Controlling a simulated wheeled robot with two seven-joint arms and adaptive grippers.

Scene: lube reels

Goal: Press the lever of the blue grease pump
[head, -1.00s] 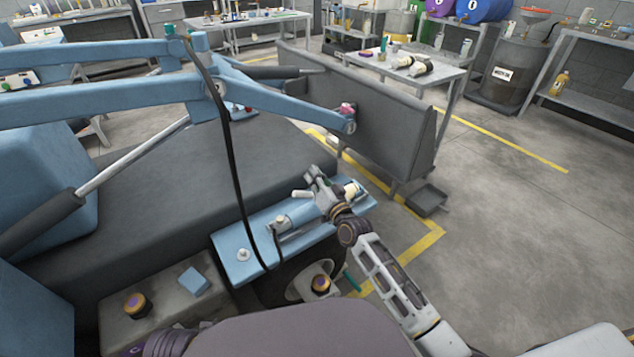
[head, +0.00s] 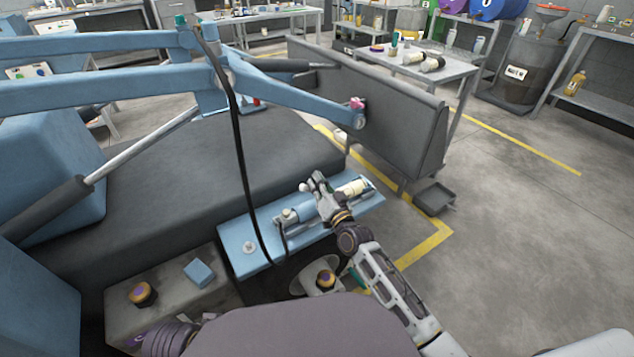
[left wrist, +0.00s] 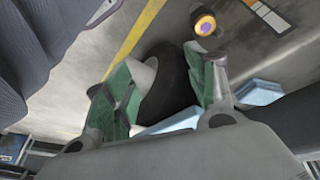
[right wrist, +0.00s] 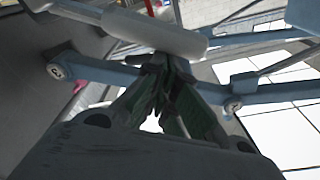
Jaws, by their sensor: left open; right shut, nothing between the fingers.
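The blue grease pump (head: 238,236) lies on the machine's side, a long blue plate with a cylinder and fittings. My right gripper (head: 317,181) is above its cylinder, fingers shut and empty. A light grey bar, apparently the pump's lever (right wrist: 150,30), crosses just beyond the closed fingertips (right wrist: 165,65) in the right wrist view. I cannot tell whether they touch. In the head view the right hand hides most of the lever. My left gripper (left wrist: 163,75) is open and empty in the left wrist view, near a dark rounded part; I cannot make it out clearly in the head view.
Blue lift arms (head: 290,102) and a black hose (head: 243,165) stand left of my right arm. A dark upright panel (head: 395,125) is behind the pump. A table (head: 455,68) with bottles is at the back.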

